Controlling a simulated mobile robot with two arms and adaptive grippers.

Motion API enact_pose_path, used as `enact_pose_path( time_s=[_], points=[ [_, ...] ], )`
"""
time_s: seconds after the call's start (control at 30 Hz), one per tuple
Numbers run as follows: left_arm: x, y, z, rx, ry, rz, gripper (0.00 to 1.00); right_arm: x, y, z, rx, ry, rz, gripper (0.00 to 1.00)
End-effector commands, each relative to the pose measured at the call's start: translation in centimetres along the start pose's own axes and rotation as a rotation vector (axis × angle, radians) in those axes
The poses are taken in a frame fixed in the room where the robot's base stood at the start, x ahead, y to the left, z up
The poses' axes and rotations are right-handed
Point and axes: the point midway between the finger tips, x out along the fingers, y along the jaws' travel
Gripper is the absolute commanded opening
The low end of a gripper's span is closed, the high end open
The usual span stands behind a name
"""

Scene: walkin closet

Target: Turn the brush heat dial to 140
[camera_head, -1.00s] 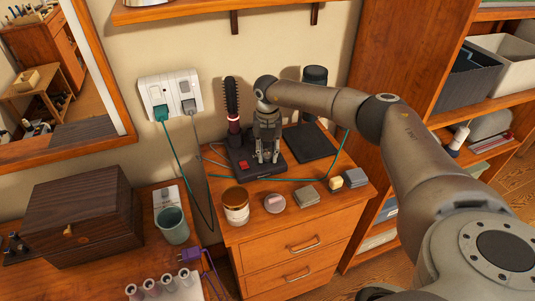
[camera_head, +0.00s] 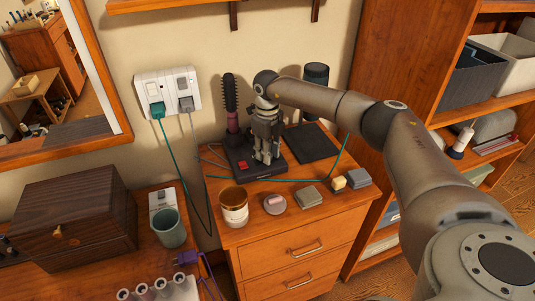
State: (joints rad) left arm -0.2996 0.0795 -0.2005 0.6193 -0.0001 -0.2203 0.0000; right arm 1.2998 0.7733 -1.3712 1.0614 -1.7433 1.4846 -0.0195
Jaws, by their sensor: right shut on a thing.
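The heat brush (camera_head: 231,95) stands upright, bristles up, at the back left of its dark base (camera_head: 243,165) on the wooden drawer cabinet. A small red switch (camera_head: 243,167) shows on the front left of the base. My right gripper (camera_head: 266,158) points down onto the right part of the base, its fingers close together. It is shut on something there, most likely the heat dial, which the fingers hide. The dial's marks and setting cannot be read. My left gripper is not in view.
A jar (camera_head: 233,207), a round tin (camera_head: 274,204) and small blocks stand along the cabinet's front. A dark mat (camera_head: 310,143) with a dark cylinder (camera_head: 315,76) behind lies right of the base. A green cord crosses the top. A wall outlet (camera_head: 168,92) is behind left.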

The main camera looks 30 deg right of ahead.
Motion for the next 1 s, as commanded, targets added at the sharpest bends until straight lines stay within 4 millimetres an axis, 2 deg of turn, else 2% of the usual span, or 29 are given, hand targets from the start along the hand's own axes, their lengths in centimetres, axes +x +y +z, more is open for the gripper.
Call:
enact_pose_path(
  time_s=[0.33,0.83,0.87,1.0],
  points=[
    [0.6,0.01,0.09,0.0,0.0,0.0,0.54,-0.11,-0.06,0.1,-0.124,-0.004,-0.001,0.03],
    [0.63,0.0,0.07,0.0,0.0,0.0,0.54,-0.18,-0.07,0.11,-0.141,-0.005,-0.001,0.03],
    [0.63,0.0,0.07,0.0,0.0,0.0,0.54,-0.18,-0.07,0.11,-0.141,-0.005,-0.001,0.28],
    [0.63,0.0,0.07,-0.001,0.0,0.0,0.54,-0.14,-0.06,0.08,-0.141,-0.004,-0.001,0.46]
  ],
)
